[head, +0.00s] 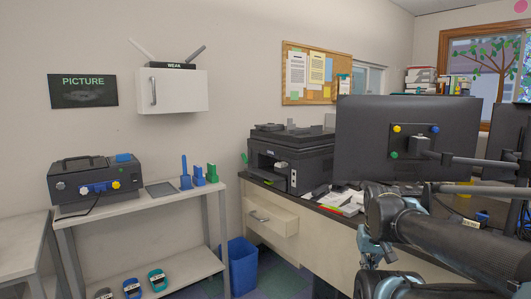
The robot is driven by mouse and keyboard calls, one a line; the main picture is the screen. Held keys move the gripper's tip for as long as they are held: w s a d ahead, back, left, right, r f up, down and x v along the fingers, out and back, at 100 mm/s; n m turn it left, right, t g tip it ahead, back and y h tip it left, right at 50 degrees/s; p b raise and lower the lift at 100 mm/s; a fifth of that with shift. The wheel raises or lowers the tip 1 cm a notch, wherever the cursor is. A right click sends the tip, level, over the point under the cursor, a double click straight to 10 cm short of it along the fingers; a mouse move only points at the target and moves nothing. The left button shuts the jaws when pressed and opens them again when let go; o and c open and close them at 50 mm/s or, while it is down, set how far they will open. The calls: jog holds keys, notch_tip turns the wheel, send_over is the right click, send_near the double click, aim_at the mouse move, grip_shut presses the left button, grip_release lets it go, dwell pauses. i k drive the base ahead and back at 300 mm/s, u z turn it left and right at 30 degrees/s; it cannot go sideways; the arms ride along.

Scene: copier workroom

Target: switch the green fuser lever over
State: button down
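In the head view, a small green upright piece (211,173) stands at the right end of a low side table, beside two blue upright pieces (185,173) (198,176). Another small green tab (244,158) shows at the left side of the black printer (290,155). I cannot tell from here which green part is the fuser lever, nor how it is set. Parts of my arm fill the lower right, well apart from both green parts. My gripper's fingers cannot be made out.
A black device with knobs (95,182) and a flat grey plate (161,189) share the side table (140,205). A blue bin (241,265) stands on the floor between table and desk. A monitor (405,135) blocks part of the desk. A wall cabinet (172,90) hangs above.

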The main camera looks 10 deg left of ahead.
aim_at(247, 161)
jog(key=u, duration=0.35)
jog(key=i, duration=1.15)
jog(key=u, duration=0.6)
